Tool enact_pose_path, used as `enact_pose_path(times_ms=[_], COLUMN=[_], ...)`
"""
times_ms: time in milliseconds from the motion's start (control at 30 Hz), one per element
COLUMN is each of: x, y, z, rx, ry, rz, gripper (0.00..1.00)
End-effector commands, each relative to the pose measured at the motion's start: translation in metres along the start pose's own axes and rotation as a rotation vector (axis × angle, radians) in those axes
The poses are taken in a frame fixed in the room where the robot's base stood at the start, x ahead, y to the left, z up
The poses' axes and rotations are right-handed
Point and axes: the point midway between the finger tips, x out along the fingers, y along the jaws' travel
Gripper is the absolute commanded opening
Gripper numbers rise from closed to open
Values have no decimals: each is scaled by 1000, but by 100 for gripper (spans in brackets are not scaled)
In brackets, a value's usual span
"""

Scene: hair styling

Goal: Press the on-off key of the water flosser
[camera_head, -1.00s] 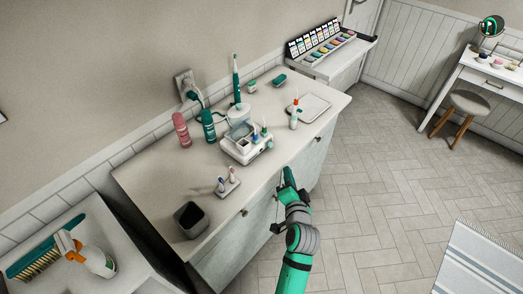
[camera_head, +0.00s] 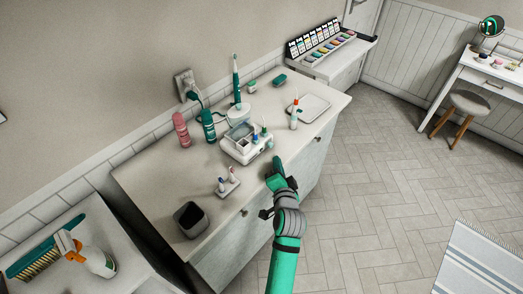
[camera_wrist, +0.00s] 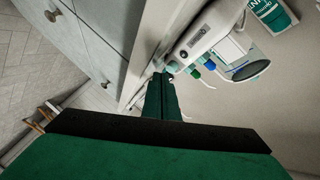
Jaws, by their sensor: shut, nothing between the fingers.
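The water flosser (camera_head: 240,149) is a white base unit with a grey open tank and several coloured tips, standing near the front edge of the counter. In the wrist view the flosser (camera_wrist: 207,32) is at the upper right, with a small dark round mark on its near face; I cannot tell if this is the on-off key. My gripper (camera_head: 277,162) is shut and empty at the counter's front edge, just right of the flosser. In the wrist view its fingertips (camera_wrist: 160,80) point toward the flosser and appear apart from it.
The counter (camera_head: 150,172) also holds a small stand with brush heads (camera_head: 228,182), a dark cup (camera_head: 190,218), pink (camera_head: 181,130) and green (camera_head: 208,126) bottles, an electric toothbrush (camera_head: 236,80) and a white tray (camera_head: 312,105).

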Motion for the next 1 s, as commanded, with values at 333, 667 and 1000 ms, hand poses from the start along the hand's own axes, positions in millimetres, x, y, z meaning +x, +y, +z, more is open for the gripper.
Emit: enact_pose_path(times_ms=[333, 667, 1000], x=[24, 28, 27], y=[-18, -20, -20], z=[17, 20, 20], rx=[0, 0, 0], ry=[0, 1, 1], rz=[-1, 0, -1], gripper=[0, 0, 0])
